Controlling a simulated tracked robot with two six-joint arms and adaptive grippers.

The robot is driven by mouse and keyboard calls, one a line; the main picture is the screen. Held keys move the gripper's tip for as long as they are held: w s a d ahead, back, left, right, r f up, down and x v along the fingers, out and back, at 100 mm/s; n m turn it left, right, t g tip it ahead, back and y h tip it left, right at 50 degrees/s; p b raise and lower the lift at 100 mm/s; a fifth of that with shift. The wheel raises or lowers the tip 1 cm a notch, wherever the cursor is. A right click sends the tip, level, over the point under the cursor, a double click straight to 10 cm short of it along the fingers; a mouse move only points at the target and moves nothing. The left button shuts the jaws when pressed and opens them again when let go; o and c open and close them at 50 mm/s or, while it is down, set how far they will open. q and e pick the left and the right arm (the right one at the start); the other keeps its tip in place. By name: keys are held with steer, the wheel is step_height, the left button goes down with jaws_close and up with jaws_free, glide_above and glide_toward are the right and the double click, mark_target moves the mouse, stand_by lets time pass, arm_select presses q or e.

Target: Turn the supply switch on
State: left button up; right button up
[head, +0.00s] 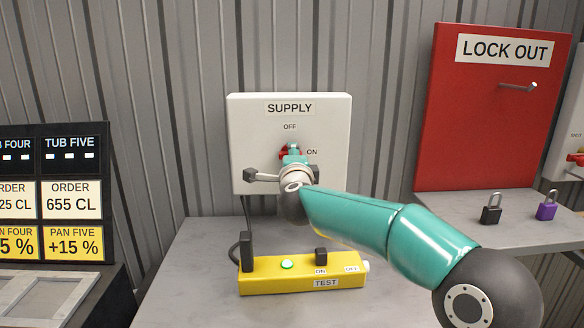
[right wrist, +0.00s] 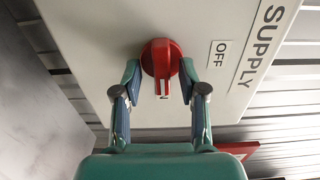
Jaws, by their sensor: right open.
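The white supply box (head: 245,125) is mounted on the corrugated wall, with OFF above its red rotary switch (head: 284,153) and ON to the right. In the right wrist view the red switch (right wrist: 160,60) has its ridge turned away from the OFF label (right wrist: 220,54), toward a partly hidden label with one letter showing. My right gripper (right wrist: 158,72) is open with a finger on each side of the switch, very close to it; I cannot tell whether they touch. In the head view my right gripper (head: 294,160) covers part of the switch. My left gripper is not in view.
A yellow test box (head: 260,284) with a lit green lamp (head: 287,264) sits on the grey bench (head: 200,260) below. A red lock-out board (head: 480,120) and black (head: 491,210) and purple (head: 546,207) padlocks are at right. An order board (head: 70,190) stands at left.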

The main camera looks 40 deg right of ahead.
steer(key=v, duration=1.1)
steer(key=shift+s, duration=0.3)
